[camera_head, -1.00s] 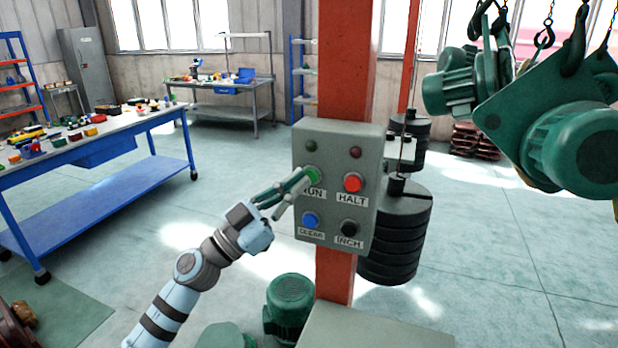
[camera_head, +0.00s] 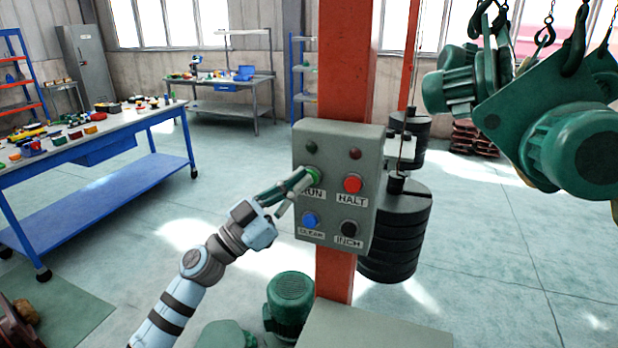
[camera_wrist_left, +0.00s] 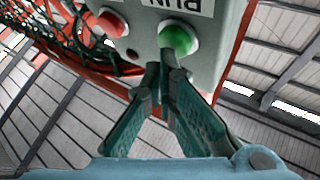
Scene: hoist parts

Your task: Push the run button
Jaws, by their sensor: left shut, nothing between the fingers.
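The green run button (camera_head: 314,175) is at the upper left of a grey control box (camera_head: 366,215), above the label RUN. My left gripper (camera_head: 302,180) is shut and empty, its tips at the button's lower left edge. In the left wrist view the gripper's closed tips (camera_wrist_left: 163,66) are right beside the green button (camera_wrist_left: 176,40); I cannot tell whether they touch it. The red HALT button (camera_head: 352,184) is to its right, the blue CLEAR button (camera_head: 310,220) below, and the black INCH button (camera_head: 348,228) at lower right. My right gripper is not in view.
The box is mounted on a red post (camera_head: 347,80). Stacked black weights (camera_head: 402,230) hang behind it. Green hoist motors (camera_head: 570,145) hang at the right. A blue workbench (camera_head: 100,200) with small parts stands at the left. The floor between bench and post is open.

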